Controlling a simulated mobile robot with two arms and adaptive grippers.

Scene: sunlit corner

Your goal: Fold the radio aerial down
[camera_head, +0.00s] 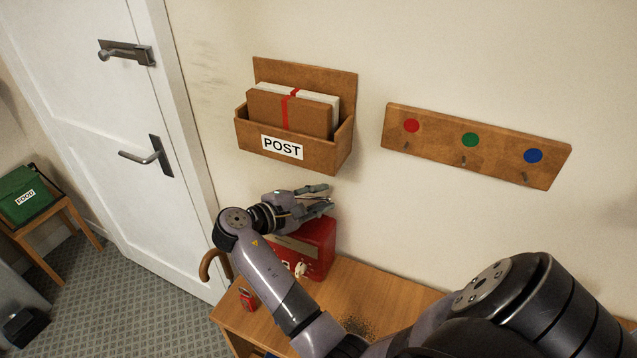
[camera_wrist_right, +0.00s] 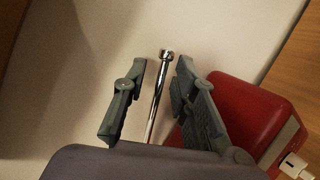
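The red radio (camera_head: 318,243) stands on the wooden table against the wall, below the post rack. It also shows at the right of the right wrist view (camera_wrist_right: 245,112). Its silver aerial (camera_wrist_right: 157,95) is a thin rod with a round tip, extended and standing away from the body. My right gripper (camera_head: 325,196) is above the radio. In the wrist view its two fingers (camera_wrist_right: 162,72) are apart, one on each side of the aerial's upper part, with small gaps showing. The aerial's base is hidden behind the gripper. My left gripper is not in view.
The wooden post rack (camera_head: 318,152) with letters hangs just above the gripper. A hook board (camera_head: 435,145) hangs to its right. A small red item (camera_head: 247,298) lies near the table's left edge, by a cane handle (camera_head: 206,264). The wooden table (camera_head: 365,283) has free room right of the radio.

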